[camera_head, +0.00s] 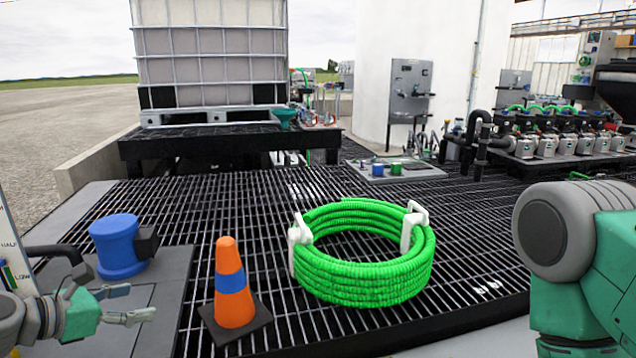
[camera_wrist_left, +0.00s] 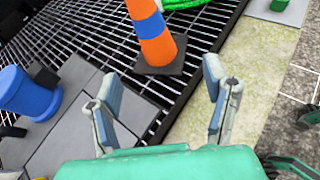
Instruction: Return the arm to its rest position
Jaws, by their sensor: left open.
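My left gripper (camera_head: 128,303) is at the lower left of the head view, over the grey plates. In the left wrist view its two fingers (camera_wrist_left: 160,105) are spread apart with nothing between them. My right arm stands at the right edge of the head view; its gripper is out of frame. An orange cone (camera_head: 234,285) with a blue band stands to the right of the left gripper, clear of it. The cone also shows beyond the fingers in the left wrist view (camera_wrist_left: 157,50).
A blue fitting (camera_head: 117,246) sits on the grey plate behind the left gripper. A coiled green hose (camera_head: 363,273) lies on the black grating (camera_head: 275,195). A caged white tank (camera_head: 212,50) stands at the back left. Pumps (camera_head: 563,143) line the back right.

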